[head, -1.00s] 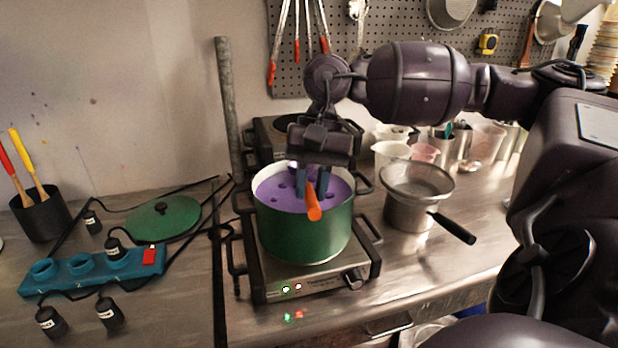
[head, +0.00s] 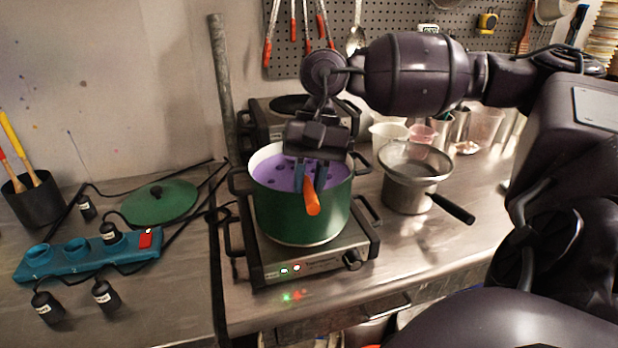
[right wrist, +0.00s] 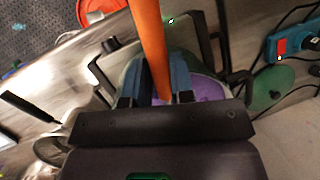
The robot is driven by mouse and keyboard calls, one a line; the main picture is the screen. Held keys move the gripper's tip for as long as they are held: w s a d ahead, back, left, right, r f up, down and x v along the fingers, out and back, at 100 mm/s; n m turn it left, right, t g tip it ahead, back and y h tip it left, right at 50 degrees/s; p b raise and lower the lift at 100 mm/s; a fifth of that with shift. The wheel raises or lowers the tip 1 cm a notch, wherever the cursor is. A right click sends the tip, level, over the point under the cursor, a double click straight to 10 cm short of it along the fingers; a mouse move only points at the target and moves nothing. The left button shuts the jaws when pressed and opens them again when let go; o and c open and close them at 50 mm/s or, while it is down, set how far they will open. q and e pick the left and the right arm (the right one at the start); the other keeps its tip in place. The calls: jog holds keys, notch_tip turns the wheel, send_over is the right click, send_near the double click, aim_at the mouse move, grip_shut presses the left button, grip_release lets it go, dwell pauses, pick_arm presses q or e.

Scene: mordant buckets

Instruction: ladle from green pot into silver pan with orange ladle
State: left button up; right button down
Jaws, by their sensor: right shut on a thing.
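The green pot (head: 300,222) stands on a hot plate and holds purple liquid with dark lumps. My right gripper (head: 312,178) is above the pot's near side, shut on the orange handle of the ladle (head: 312,198). The handle runs between the blue fingers in the right wrist view (right wrist: 150,45); the ladle's bowl is hidden. The silver pan (head: 405,192), with a black handle and what looks like a mesh strainer (head: 415,160) over its top, stands right of the pot, apart from it. My left gripper is not in view.
The hot plate (head: 300,264) has lit lamps and side handles. A green lid (head: 158,204), a blue power strip (head: 85,258) with black plugs and a black cup (head: 36,203) lie to the left. Another burner (head: 262,125) stands behind the pot. Beakers (head: 388,135) stand behind the pan.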

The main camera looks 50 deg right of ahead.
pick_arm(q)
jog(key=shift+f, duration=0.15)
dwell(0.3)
pick_arm(e)
jog(key=shift+r+p, duration=0.4)
jog(key=shift+r, duration=0.65)
jog(key=shift+r+p, duration=0.5)
jog(key=shift+r, duration=1)
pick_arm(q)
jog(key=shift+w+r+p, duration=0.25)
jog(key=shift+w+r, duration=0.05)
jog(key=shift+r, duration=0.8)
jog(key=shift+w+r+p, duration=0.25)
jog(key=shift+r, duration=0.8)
pick_arm(e)
jog(key=shift+r, duration=1.5)
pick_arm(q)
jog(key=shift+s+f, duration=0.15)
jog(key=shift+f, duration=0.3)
pick_arm(e)
jog(key=shift+r+t+h, duration=0.7)
jog(key=shift+r+t, duration=0.1)
jog(key=shift+r, duration=0.15)
